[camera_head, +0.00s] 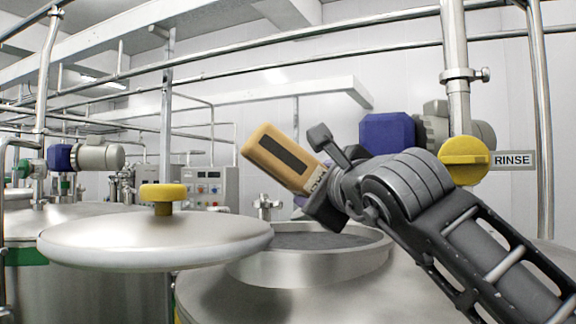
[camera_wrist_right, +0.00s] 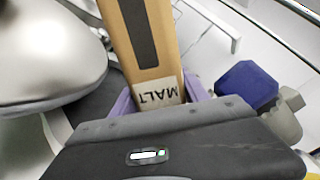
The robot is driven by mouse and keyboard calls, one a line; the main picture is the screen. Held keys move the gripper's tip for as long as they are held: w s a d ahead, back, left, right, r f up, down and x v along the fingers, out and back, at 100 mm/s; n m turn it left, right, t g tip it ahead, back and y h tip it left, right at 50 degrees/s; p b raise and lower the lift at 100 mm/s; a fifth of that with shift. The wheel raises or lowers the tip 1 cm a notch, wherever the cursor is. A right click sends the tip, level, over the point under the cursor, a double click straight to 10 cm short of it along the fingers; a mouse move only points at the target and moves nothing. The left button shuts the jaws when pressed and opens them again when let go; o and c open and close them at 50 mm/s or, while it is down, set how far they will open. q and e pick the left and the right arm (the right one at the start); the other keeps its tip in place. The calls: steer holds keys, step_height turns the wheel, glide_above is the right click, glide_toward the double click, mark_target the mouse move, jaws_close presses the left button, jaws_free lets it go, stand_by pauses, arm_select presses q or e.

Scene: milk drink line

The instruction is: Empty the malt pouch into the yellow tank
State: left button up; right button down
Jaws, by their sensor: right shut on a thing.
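The malt pouch (camera_head: 278,158), tan with a dark stripe and a MALT label, is in my right gripper (camera_head: 323,178). It is held tilted, its far end pointing up and left, above the open mouth of a steel tank (camera_head: 310,268). In the wrist view the pouch (camera_wrist_right: 143,45) sits between the purple fingers of the gripper (camera_wrist_right: 158,100). Dark grey contents show inside the tank mouth. The tank's round lid (camera_head: 155,240) with a yellow knob (camera_head: 163,195) is off to the left of the mouth. My left gripper is not in view.
A yellow valve handle (camera_head: 465,160) beside a RINSE sign (camera_head: 514,160) is at the right. A blue motor (camera_head: 388,132) stands behind my right gripper. Another tank (camera_head: 70,285) with a green mark is at the left. A control panel (camera_head: 208,187) stands at the back.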

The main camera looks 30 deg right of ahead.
mark_target(315, 164)
stand_by(0.4)
steer(key=r+n+p, duration=0.1)
steer(key=n+p, duration=0.1)
steer(key=p, duration=0.1)
steer(key=shift+r, duration=0.25)
steer(key=shift+f+n, duration=0.2)
steer(key=shift+n, duration=0.5)
steer(key=n, duration=0.2)
steer(key=shift+r+n+b, duration=0.3)
steer(key=shift+r+n, duration=0.1)
steer(key=r+n, duration=0.1)
steer(key=n, duration=0.2)
steer(key=shift+r+n, duration=0.35)
steer(key=shift+n, duration=0.05)
steer(key=n, duration=0.2)
steer(key=r+n, duration=0.1)
steer(key=n, duration=0.1)
steer(key=shift+r, duration=0.3)
steer(key=n, duration=0.2)
steer(key=r+n, duration=0.1)
steer(key=n, duration=0.2)
steer(key=shift+r, duration=0.1)
steer(key=n, duration=0.3)
steer(key=r+n, duration=0.1)
steer(key=n, duration=0.2)
steer(key=shift+r, duration=0.1)
